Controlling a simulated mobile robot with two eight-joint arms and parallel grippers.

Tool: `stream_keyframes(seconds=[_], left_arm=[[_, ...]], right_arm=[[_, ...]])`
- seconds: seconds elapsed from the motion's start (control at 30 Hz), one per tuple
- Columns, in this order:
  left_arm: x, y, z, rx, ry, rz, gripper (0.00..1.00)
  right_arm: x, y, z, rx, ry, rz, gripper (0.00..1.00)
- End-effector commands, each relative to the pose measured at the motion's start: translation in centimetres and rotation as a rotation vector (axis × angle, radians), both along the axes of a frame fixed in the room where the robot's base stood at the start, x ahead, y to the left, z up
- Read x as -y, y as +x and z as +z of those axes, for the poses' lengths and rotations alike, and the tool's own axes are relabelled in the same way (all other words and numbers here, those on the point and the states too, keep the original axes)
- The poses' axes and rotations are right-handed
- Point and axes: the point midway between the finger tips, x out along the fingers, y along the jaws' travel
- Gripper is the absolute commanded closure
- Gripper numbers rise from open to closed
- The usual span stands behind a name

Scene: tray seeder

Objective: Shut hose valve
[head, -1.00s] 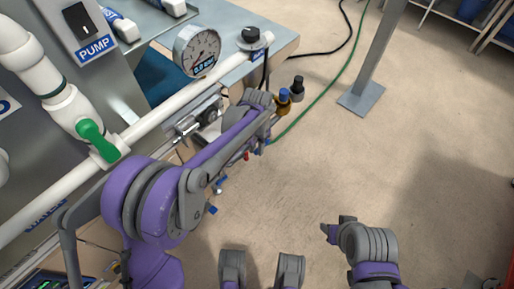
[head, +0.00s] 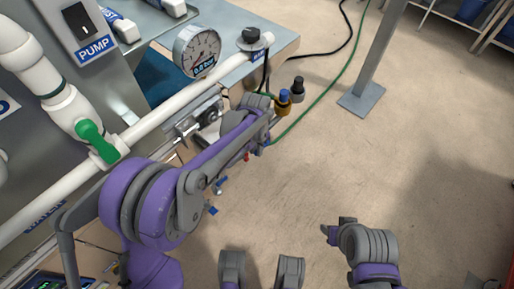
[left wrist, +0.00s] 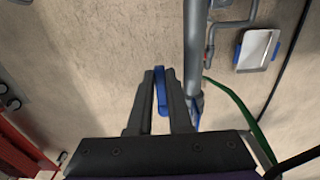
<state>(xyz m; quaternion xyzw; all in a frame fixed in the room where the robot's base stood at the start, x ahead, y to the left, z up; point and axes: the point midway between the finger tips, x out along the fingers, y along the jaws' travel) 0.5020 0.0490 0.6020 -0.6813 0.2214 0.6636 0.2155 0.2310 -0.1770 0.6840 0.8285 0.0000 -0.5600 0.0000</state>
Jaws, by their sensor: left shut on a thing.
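A blue lever (left wrist: 161,92), apparently the hose valve's handle, stands between the fingers of my left gripper (left wrist: 160,80) in the left wrist view. The fingers are shut on it. A grey pipe (left wrist: 195,50) runs just to the right of the fingers, with another blue part (left wrist: 197,108) at its lower end. The green hose (left wrist: 238,108) curves off to the right; it also shows in the head view (head: 318,98). In the head view my left arm hides the grip and most of the valve. My right gripper (head: 332,231) is low right, over bare floor; its jaw opening is unclear.
A white pipe (head: 150,125) with a green-handled valve (head: 93,136) crosses the left side beside a pressure gauge (head: 196,50). A brass fitting (head: 283,105) with a blue top sits near my left wrist.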

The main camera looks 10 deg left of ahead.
Motion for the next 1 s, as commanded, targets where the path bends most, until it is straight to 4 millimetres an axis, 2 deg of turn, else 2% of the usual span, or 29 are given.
stream_keyframes(seconds=[0.33, 0.7, 1.0], left_arm=[[-0.3, -0.4, -1.2, 0.165, -0.12, 0.003, 1.0], [-0.4, -0.3, -2.8, 0.377, -0.271, 0.003, 1.0], [-0.3, -0.2, -3.3, 0.466, -0.336, 0.001, 1.0]], right_arm=[[0.0, 0.1, -0.5, -0.001, 0.0, 0.0, 0.5], [0.0, 0.3, -2.1, -0.005, 0.0, 0.0, 0.5], [0.0, 0.5, -3.0, -0.007, 0.0, 0.0, 0.5]])
